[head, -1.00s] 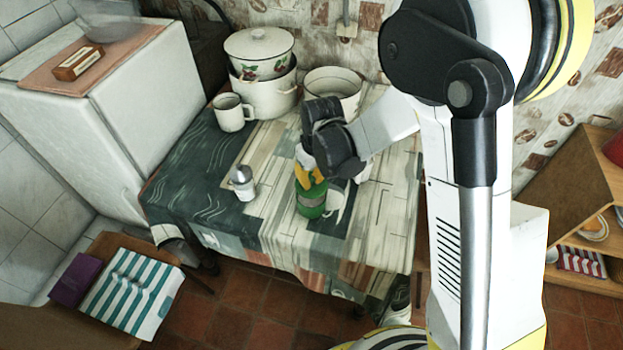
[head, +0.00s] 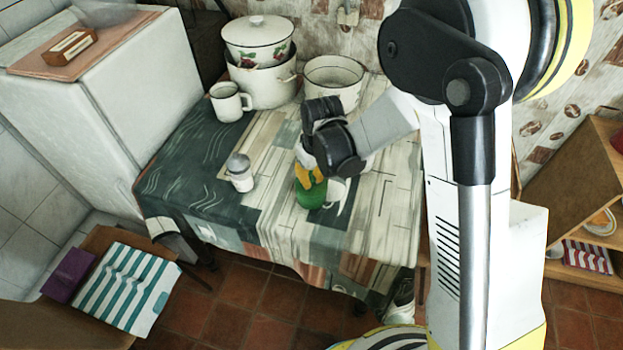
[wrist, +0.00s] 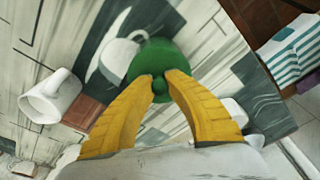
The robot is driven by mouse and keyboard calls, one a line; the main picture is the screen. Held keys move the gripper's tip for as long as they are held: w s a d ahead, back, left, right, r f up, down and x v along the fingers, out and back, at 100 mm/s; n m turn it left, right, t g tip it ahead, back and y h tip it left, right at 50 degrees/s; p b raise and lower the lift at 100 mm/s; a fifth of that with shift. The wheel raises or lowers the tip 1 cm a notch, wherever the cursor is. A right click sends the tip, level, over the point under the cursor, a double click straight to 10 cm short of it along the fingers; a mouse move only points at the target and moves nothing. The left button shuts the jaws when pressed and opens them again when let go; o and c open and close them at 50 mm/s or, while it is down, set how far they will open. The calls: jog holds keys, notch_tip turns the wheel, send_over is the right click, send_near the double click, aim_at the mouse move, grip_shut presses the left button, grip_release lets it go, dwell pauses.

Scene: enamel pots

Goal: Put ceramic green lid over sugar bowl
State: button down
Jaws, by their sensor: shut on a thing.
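The green lid (head: 312,196) is round with a small knob, and it also shows in the wrist view (wrist: 160,58). My gripper (head: 310,174) has yellow fingers shut on the knob; the fingertips close around it in the wrist view (wrist: 160,80). The lid is at the front middle of the table. A white vessel (wrist: 117,59) shows partly behind the lid, beside a dark patch; in the head view a white curved part (head: 341,192) shows just right of the lid. It may be the sugar bowl. I cannot tell whether lid and vessel touch.
A white shaker with a grey top (head: 240,174) stands left of the gripper. A white mug (wrist: 50,96) lies in the wrist view's left. Enamel pots (head: 262,85), another mug (head: 229,102) and an open pot (head: 333,80) stand at the table's back. The left front is clear.

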jog(key=c, duration=0.9)
grip_release()
jog(key=shift+o, duration=0.2)
jog(key=shift+r+p, duration=2.3)
jog(key=shift+r, duration=1.15)
